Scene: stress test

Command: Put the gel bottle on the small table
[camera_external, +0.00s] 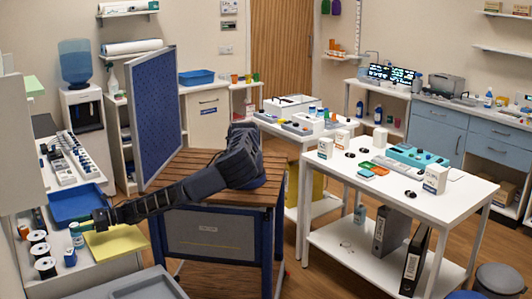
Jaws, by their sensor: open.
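My gripper (92,221) is at the lower left, at the end of my dark outstretched arm, low over a cluttered counter. It is open. A small teal and white bottle or jar (77,239) stands right by the fingertips; I cannot tell whether they touch it or reach around it. It may be the gel bottle, but its label is too small to read. A wooden-slatted table (190,163) with blue legs stands mid-room behind my arm. A white table (455,205) stands at the right. I cannot tell which one is the small table.
Near the gripper are a blue tray (70,203), a yellow sheet (118,243), dark spools (45,267) and a small blue bottle (70,257). A blue pegboard panel (157,115) stands upright behind the arm. The white table carries several boxes and a teal device (415,157).

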